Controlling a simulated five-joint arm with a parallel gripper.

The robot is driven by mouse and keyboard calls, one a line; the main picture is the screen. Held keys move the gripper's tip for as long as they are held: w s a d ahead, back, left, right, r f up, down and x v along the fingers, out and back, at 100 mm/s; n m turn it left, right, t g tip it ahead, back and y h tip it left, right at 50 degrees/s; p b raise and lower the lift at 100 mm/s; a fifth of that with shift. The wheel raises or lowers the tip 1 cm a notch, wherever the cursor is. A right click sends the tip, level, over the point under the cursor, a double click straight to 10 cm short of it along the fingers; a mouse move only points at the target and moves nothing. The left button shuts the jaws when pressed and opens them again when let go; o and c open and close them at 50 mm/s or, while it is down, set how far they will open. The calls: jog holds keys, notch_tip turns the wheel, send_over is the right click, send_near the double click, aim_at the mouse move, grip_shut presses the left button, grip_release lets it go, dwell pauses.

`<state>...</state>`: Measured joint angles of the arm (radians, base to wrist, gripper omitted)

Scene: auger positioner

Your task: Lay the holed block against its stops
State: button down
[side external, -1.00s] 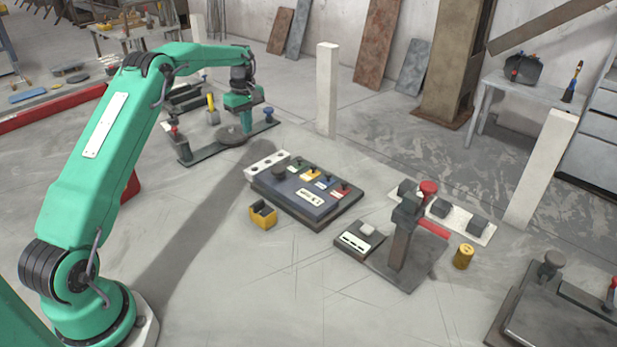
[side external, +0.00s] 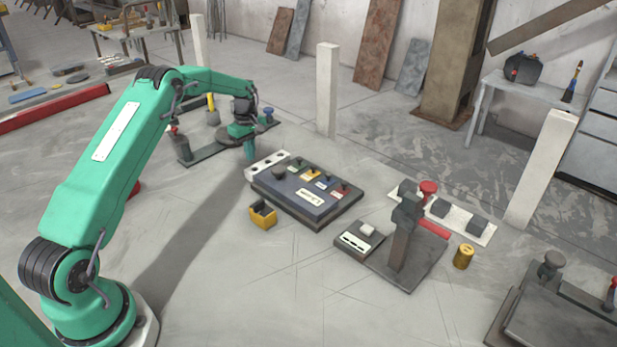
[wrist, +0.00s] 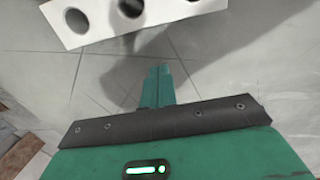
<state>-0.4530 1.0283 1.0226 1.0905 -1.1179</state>
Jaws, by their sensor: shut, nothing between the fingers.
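The holed block (side external: 274,162) is a white bar with a row of dark round holes. It lies on the floor along the far left edge of the dark blue panel box, very near or touching it. In the wrist view the block (wrist: 104,19) crosses the top, partly cut off by the frame. My gripper (side external: 250,155) is just left of the block in the side view, fingers pointing down. In the wrist view my gripper (wrist: 157,72) is shut and empty, with the block beyond its tips. I cannot make out which parts are the stops.
The panel box (side external: 308,193) carries several coloured knobs. A yellow block (side external: 263,216) stands before it. A clamp stand (side external: 402,240) and a yellow cylinder (side external: 463,256) are at right. The front floor is clear.

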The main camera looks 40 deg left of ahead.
jog(key=shift+d+f, duration=0.15)
jog(key=shift+d, duration=0.9)
jog(key=shift+d+f, duration=0.1)
jog(key=shift+d, duration=0.9)
jog(key=shift+d, duration=0.85)
jog(key=shift+a, duration=0.1)
jog(key=shift+a, duration=0.45)
jog(key=a, duration=0.3)
notch_tip(320, 180, up, 10)
